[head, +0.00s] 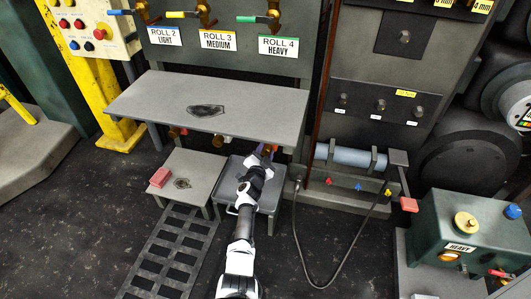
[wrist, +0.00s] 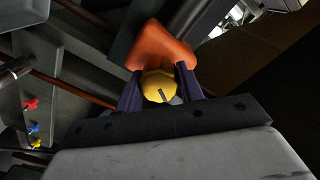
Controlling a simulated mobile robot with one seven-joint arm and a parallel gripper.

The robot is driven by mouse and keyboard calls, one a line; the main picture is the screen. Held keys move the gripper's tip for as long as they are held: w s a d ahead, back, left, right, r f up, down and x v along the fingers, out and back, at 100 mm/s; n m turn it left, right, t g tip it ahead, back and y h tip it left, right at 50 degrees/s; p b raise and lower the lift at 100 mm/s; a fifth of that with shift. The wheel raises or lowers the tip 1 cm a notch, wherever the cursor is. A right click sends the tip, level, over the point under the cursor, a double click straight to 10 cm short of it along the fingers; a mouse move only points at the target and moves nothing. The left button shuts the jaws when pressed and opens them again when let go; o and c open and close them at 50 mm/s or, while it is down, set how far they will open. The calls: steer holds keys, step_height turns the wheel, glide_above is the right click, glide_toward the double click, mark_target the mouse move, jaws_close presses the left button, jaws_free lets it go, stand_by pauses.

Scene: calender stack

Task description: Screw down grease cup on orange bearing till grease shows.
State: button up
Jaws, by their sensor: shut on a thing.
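The orange bearing (wrist: 163,45) is in the upper middle of the wrist view. A yellow grease cup (wrist: 158,86) with a dark line on its face sits right against it. My gripper (wrist: 160,92) has its two dark purple fingers on either side of the cup and is shut on it. No grease can be made out around the cup. In the head view my gripper (head: 264,153) reaches under the front edge of the grey shelf, where the cup and bearing are mostly hidden.
The grey shelf (head: 150,95) overhangs my gripper. A dark hose (head: 300,245) loops on the floor at right.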

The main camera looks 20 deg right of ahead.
steer(key=shift+m, duration=0.6)
steer(key=o, duration=1)
steer(key=shift+s+a, duration=0.1)
